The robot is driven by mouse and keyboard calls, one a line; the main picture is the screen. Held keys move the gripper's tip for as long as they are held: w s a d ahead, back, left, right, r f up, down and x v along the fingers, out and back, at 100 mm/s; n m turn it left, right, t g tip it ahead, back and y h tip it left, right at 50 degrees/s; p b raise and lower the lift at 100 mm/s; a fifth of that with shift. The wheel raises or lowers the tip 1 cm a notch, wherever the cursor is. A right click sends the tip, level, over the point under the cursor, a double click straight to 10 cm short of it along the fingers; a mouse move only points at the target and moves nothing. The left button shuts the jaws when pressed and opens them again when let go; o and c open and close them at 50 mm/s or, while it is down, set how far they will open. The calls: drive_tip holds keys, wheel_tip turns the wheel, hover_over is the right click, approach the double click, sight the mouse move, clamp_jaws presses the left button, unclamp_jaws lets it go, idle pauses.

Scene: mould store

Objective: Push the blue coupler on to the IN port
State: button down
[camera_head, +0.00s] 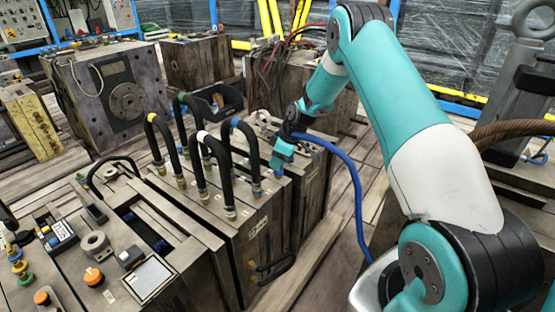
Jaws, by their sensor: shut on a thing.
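My gripper (281,158) is teal and reaches down over the right end of the dark mould block (232,245) in the middle. It is shut on the end of a blue hose (354,180), where the blue coupler is mostly hidden by the jaws. The hose curves right and down from the gripper toward the floor. The gripper's tip is close above the block's top, beside the row of hose fittings; I cannot tell whether the coupler touches a port. The IN port cannot be made out. A small pale label (258,226) on the block's front is too small to read.
Several black looped hoses (240,128) stand up from the block just left of my gripper. A bench top with knobs and a small screen (150,278) is front left. More mould blocks (112,90) stand behind. Wooden floor is open right of the block.

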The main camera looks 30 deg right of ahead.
drive_tip(key=c, duration=0.8)
unclamp_jaws()
drive_tip(key=p+v, duration=0.2)
drive_tip(key=v, duration=1.5)
drive_tip(key=shift+s+d+r, duration=0.1)
drive_tip(key=shift+s, duration=0.05)
